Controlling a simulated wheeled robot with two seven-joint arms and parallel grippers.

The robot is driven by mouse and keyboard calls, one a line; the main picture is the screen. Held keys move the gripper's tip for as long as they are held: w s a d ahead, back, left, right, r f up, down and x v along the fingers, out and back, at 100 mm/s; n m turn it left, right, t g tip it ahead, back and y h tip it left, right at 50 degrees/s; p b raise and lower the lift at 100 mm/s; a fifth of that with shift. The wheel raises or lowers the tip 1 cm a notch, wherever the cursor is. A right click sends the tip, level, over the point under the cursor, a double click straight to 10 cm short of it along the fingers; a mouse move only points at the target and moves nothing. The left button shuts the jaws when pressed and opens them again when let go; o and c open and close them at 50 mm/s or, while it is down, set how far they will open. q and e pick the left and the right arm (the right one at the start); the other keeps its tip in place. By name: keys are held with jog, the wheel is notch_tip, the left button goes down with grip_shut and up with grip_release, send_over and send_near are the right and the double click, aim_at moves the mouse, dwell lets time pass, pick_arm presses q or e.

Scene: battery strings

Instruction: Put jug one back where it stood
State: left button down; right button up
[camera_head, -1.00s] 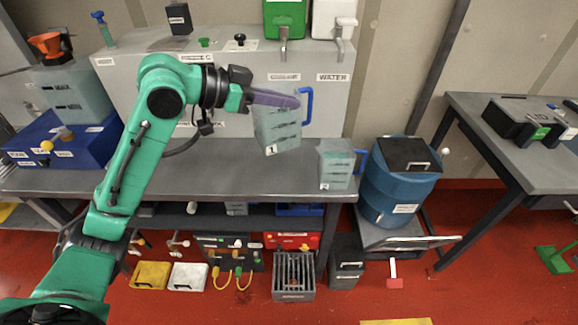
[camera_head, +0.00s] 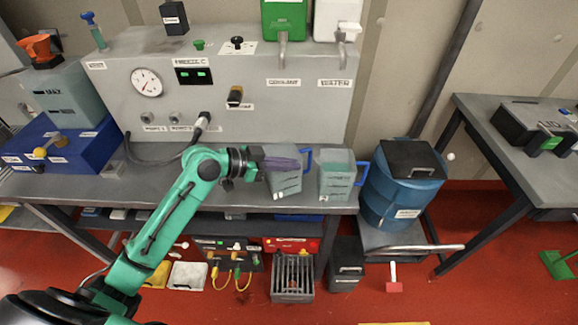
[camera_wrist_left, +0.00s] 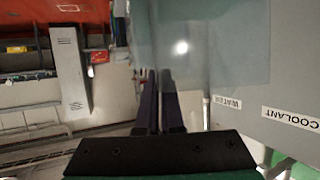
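Jug one (camera_head: 287,181) is a translucent grey-green jug with a blue handle on its right side. It is at the front of the grey bench, left of a similar jug (camera_head: 337,184) with a blue handle. Its base is at or just above the bench top; I cannot tell if it touches. My left gripper (camera_head: 281,163), with purple fingers, is at its upper part. In the left wrist view the fingers (camera_wrist_left: 160,100) are close together against the clear jug wall (camera_wrist_left: 200,45). My right gripper is not in view.
A machine panel (camera_head: 300,106) with coolant and water labels stands behind the jugs. Green and white dispensers (camera_head: 284,18) are above it. A blue barrel (camera_head: 400,190) on a cart stands right of the bench.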

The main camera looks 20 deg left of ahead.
pick_arm(q)
jog(key=shift+f, duration=0.85)
jog(key=c, duration=1.1)
grip_release()
jog(key=shift+f, duration=0.1)
jog(key=shift+o, duration=0.2)
jog(key=shift+s, duration=0.1)
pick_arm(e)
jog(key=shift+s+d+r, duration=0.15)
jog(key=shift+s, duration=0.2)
pick_arm(q)
jog(key=b+v, duration=0.3)
jog(key=v, duration=0.9)
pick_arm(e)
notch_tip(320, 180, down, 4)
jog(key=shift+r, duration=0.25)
